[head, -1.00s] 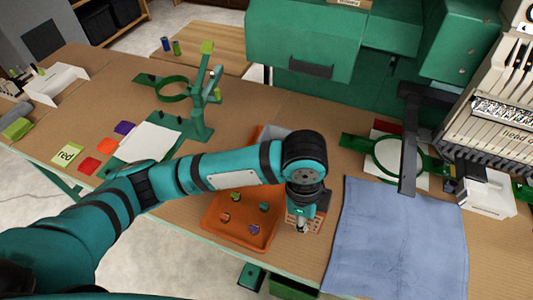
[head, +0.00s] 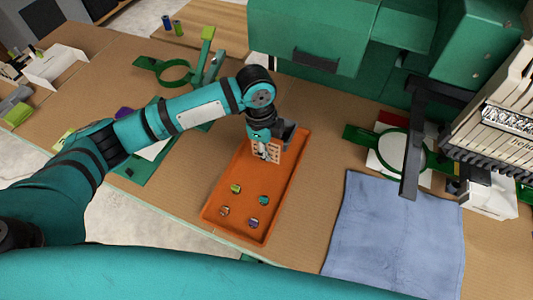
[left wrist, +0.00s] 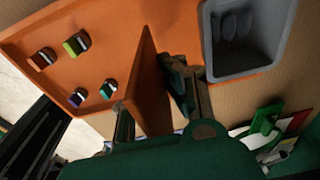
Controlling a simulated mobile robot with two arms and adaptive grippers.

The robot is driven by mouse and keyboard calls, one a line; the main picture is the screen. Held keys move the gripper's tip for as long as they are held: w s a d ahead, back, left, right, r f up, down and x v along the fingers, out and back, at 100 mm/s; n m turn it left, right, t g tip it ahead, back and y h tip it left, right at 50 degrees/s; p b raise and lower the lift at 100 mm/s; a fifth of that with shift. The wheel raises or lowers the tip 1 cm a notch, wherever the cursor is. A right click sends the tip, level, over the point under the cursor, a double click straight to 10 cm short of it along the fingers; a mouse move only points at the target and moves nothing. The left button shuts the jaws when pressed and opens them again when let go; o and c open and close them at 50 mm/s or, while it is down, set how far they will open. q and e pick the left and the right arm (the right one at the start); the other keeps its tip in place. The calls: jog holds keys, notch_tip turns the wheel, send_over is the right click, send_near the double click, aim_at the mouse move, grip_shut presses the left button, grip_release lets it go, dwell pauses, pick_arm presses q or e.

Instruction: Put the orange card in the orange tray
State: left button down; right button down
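My left gripper (head: 266,150) is at the far end of the orange tray (head: 240,190) in the head view, pointing down. It is shut on the orange card (head: 274,146), which shows rows of small holes. In the left wrist view the card (left wrist: 147,85) stands upright between the two fingers (left wrist: 155,105), over the tray's surface (left wrist: 110,25) beside the grey cup (left wrist: 250,45). I cannot tell whether the card's lower edge touches the tray. My right gripper is not in view.
Several small coloured spools (head: 263,200) lie in the tray's near half. A blue cloth (head: 395,235) lies right of it. A green hoop stand (head: 400,150) and a knitting machine (head: 505,125) are farther right. Green drawers (head: 320,40) stand behind.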

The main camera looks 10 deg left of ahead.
pick_arm(q)
jog(key=shift+w+a, duration=0.15)
jog(key=shift+a, duration=0.05)
notch_tip(320, 180, down, 3)
jog(key=shift+p, duration=0.45)
jog(key=shift+f, duration=0.25)
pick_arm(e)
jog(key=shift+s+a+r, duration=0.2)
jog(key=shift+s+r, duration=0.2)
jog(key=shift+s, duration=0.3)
pick_arm(q)
jog(key=c, duration=1.5)
grip_release()
jog(key=shift+f, duration=0.15)
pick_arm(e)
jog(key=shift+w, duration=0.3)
pick_arm(q)
jog(key=shift+r, duration=0.2)
jog(key=r, duration=0.4)
jog(key=a+r, duration=0.1)
jog(key=r, duration=0.3)
jog(key=r+b, duration=0.1)
jog(key=r, duration=0.3)
jog(key=shift+w+a, duration=0.15)
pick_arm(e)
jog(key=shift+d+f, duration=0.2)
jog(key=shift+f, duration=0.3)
